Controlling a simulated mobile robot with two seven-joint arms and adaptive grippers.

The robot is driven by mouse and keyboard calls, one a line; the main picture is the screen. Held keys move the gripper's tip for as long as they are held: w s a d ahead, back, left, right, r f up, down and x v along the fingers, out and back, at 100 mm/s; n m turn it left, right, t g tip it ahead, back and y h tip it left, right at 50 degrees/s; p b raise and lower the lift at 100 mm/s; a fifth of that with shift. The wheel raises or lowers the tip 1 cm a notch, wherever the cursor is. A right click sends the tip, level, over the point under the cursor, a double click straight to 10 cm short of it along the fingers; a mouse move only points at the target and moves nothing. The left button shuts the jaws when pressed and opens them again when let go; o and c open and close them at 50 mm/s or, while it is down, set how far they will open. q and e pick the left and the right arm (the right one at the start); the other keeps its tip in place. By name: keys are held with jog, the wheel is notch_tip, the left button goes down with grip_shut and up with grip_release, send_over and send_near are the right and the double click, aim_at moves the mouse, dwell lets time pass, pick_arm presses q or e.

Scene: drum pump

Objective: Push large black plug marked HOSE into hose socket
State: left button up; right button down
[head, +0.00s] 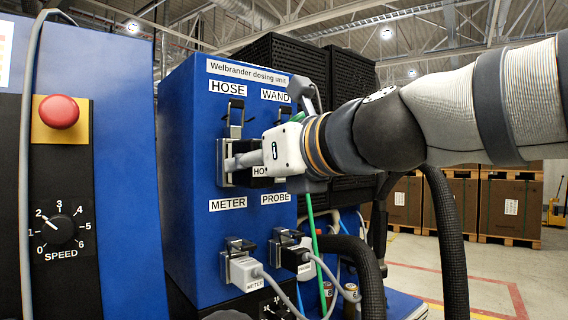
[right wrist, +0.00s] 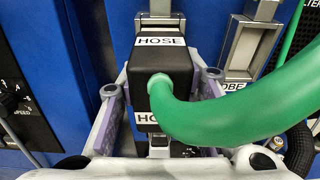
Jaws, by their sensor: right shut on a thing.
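The large black plug (right wrist: 158,72) marked HOSE has a thick green hose (right wrist: 225,115) coming out of its back. My right gripper (right wrist: 162,95) is shut on it, one finger on each side. In the head view the gripper (head: 250,162) and the partly hidden plug (head: 262,182) are at the hose socket (head: 223,165), under the HOSE label (head: 228,87). The plug points at the panel and is lined up with the socket. How deep it sits cannot be told. The socket's latch (head: 235,114) stands raised. My left gripper is not in view.
The empty WAND socket (right wrist: 250,42) is to the right of the plug. A red button (head: 60,111) and speed dial (head: 58,230) are at left.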

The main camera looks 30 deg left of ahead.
jog(key=shift+x, duration=0.75)
dwell(1.1)
jog(key=c, duration=1.1)
grip_release()
jog(key=shift+a+r, duration=0.1)
jog(key=shift+o, duration=0.2)
jog(key=v, duration=0.9)
